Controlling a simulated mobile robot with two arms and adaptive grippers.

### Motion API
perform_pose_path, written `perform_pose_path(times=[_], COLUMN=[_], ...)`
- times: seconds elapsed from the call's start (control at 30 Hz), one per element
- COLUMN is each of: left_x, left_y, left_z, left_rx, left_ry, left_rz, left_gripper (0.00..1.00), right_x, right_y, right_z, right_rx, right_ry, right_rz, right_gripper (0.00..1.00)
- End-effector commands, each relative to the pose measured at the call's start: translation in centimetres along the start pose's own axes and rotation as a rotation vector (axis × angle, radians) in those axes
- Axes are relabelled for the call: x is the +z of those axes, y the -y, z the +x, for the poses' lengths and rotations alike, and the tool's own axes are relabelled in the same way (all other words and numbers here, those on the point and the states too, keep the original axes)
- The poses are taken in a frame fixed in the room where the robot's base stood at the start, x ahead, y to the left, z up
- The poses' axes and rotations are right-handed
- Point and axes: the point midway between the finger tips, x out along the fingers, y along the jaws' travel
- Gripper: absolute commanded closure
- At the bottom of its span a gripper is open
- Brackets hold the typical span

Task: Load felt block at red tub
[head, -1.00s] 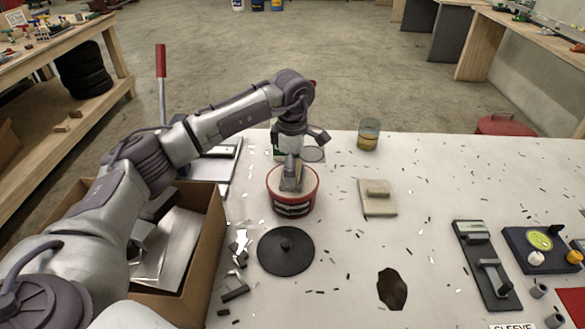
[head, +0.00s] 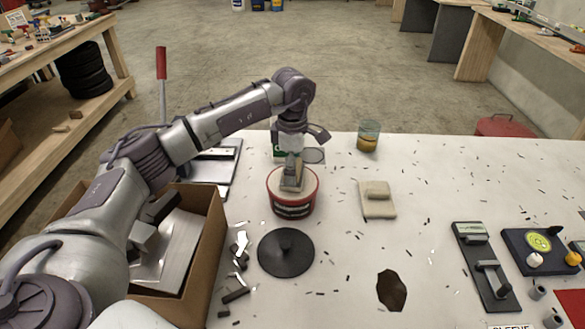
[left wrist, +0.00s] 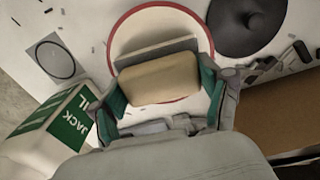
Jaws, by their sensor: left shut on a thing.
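The red tub (head: 305,198) stands on the white table, open, with a pale cream filling inside its red rim. My left gripper (head: 292,165) is over the tub, pointing down. It is shut on a tan block with a grey lower face, which looks like the felt block (left wrist: 158,79). In the left wrist view the block lies between the green-sided fingers, over the cream surface. I cannot tell whether its grey face touches the filling. My right gripper is out of view.
A black knobbed lid (head: 286,252) lies in front of the tub. A beige pad (head: 379,209) with a raised piece lies to the right, a glass jar (head: 368,136) behind. A cardboard box (head: 207,255) stands left. A white-green JACK container (left wrist: 55,125) is close by. Dark scraps litter the table.

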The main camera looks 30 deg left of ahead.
Motion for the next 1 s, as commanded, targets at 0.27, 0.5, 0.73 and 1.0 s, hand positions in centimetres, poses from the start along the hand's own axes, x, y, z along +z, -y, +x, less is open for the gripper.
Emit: perform_pose_path(times=[0.27, 0.5, 0.73, 1.0], left_x=[0.0, 0.0, 0.0, 0.0], left_y=[-0.1, -0.1, 0.0, 0.0], left_z=[-2.7, -4.7, -6.0, -5.9], left_rx=[0.002, 0.002, 0.001, 0.001], left_ry=[0.000, 0.000, 0.000, 0.000], left_rz=[0.000, 0.000, 0.000, 0.000], left_gripper=[0.51, 0.51, 0.51, 0.51], right_x=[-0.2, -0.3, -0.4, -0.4], right_y=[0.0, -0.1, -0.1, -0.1], right_z=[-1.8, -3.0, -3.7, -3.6], right_rx=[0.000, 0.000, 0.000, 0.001], right_ry=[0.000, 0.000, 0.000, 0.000], right_rz=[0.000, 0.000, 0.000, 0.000], right_gripper=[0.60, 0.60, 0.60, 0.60])
